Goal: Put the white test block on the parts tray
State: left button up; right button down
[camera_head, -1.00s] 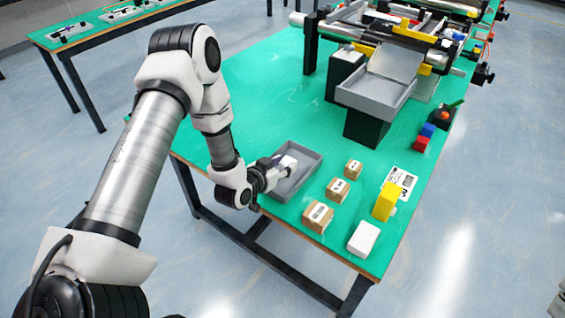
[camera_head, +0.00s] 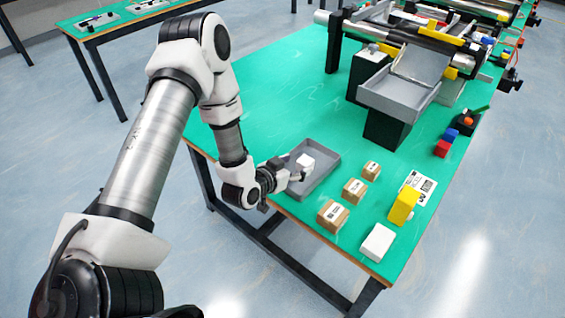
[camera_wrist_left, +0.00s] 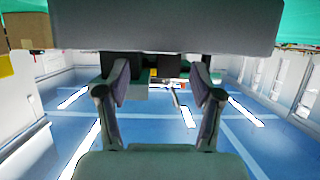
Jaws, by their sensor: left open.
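The white test block (camera_head: 306,162) lies in the grey parts tray (camera_head: 322,182) on the green table, near its far left part. My left gripper (camera_head: 294,176) is at the tray's near left side, just short of the block, with its fingers open. In the left wrist view, the two fingers (camera_wrist_left: 162,88) stand apart with nothing between them. A wide grey surface (camera_wrist_left: 165,25), apparently the tray, fills the top of that view. My right gripper does not show.
Several small cartons (camera_head: 354,190) stand right of the tray. A yellow block (camera_head: 403,206) and a white box (camera_head: 377,242) are near the right front edge. A grey bin (camera_head: 398,97) on a dark stand is behind. The table's left part is clear.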

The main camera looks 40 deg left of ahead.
pick_arm(q)
jog(key=v, duration=0.8)
jog(key=shift+s+a, duration=0.1)
jog(key=shift+a, duration=0.05)
jog(key=shift+s, duration=0.35)
jog(key=s+d+f+g+h, duration=0.1)
jog(key=s+d+f+g, duration=0.25)
jog(key=f, duration=0.25)
jog(key=s+d+f+g, duration=0.3)
jog(key=s+f, duration=0.1)
jog(key=f, duration=0.1)
jog(key=s+d+f+g, duration=0.1)
jog(key=s+f+g, duration=0.2)
jog(key=s, duration=0.4)
jog(key=s+d+f+n+g+y, duration=0.1)
jog(key=s+f+g, duration=0.3)
jog(key=s, duration=0.3)
jog(key=shift+s+d+f+y, duration=0.15)
jog(key=shift+s+f+y, duration=0.05)
jog(key=shift+f+y, duration=0.15)
jog(key=shift+w, duration=0.1)
